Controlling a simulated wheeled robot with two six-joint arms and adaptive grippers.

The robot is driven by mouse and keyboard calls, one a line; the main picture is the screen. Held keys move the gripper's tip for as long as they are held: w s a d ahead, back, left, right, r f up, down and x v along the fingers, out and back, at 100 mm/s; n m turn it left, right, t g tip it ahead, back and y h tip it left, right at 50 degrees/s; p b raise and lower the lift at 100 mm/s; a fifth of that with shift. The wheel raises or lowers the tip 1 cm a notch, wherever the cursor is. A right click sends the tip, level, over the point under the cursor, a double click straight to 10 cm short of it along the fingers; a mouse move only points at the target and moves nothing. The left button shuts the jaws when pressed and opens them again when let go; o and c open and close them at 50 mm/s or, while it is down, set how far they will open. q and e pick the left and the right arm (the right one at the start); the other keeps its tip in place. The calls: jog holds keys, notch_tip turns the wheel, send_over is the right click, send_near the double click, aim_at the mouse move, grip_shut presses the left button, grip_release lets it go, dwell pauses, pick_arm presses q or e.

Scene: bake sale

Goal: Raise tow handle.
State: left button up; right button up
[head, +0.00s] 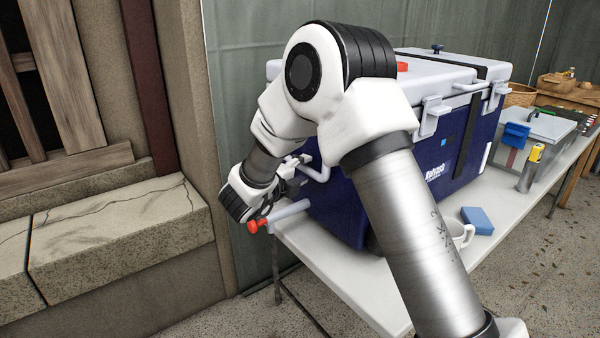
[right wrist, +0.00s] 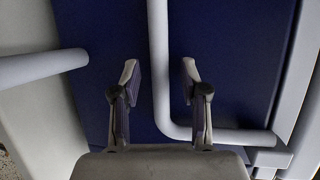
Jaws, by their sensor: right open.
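A large blue cooler (head: 345,205) with a pale grey lid stands on the white table, partly hidden behind my right arm. A pale bent bar handle (head: 318,168) sticks out from its left end. In the right wrist view the bar (right wrist: 158,60) runs down between the fingertips and bends right against the blue wall. In the right wrist view the right gripper (right wrist: 160,72) is open, one finger on each side of the bar, with gaps showing. My left gripper is out of view.
The white table (head: 335,285) holds a white mug (head: 462,236), a blue sponge (head: 478,220) and a grey box (head: 545,128). A stone ledge (head: 120,240) stands at left.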

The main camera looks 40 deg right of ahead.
grip_shut()
